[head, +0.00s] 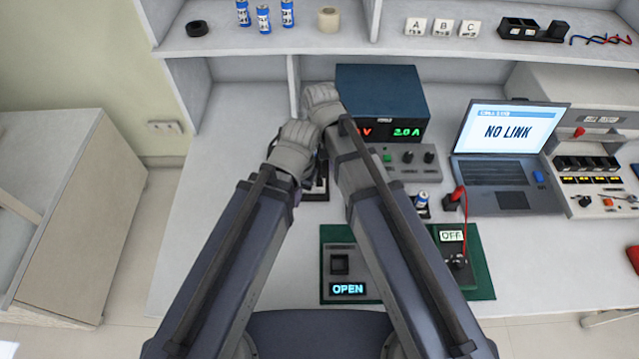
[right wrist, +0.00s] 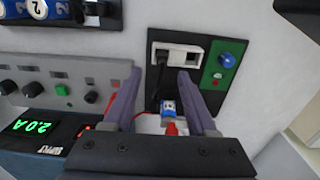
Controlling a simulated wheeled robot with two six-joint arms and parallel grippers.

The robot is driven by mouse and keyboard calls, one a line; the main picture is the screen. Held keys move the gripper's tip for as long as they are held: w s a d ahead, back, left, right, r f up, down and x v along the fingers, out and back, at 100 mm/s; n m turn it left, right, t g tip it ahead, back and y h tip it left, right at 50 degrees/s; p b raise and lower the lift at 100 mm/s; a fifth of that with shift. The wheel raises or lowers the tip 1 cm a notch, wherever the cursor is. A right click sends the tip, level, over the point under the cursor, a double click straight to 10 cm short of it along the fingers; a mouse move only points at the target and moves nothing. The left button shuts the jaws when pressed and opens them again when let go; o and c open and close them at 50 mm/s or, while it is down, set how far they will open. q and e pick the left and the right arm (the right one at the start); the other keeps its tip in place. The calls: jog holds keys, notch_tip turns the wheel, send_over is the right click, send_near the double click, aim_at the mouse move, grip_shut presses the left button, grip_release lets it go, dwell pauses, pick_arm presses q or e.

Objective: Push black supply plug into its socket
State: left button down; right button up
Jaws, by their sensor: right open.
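In the right wrist view, my right gripper (right wrist: 159,75) is open, with its two purple fingers apart over a black panel. A white block with dark openings (right wrist: 182,52) sits on that panel, apparently the socket. A black piece (right wrist: 160,62) is at its left end, between the fingertips; I cannot tell whether it is the supply plug or how far in it sits. In the head view, my right gripper (head: 322,101) is by the front left of the power supply. My left gripper (head: 293,150) is just nearer; its fingertips are mostly hidden. The black panel (head: 318,190) shows only partly.
The blue power supply (head: 378,92) stands right of the grippers, and a laptop (head: 510,140) reading NO LINK stands further right. A green board (head: 480,270) lies in front, partly behind my arms. A shelf (head: 345,45) runs above. The bench is clear at left.

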aim_at(320, 177)
pick_arm(q)
jog(key=shift+f+b, duration=2.6)
jog(key=shift+b, duration=0.05)
pick_arm(e)
jog(key=shift+s+a+f, duration=0.15)
jog(key=shift+f, duration=2.45)
pick_arm(q)
jog(key=shift+r, duration=0.1)
pick_arm(e)
grip_shut()
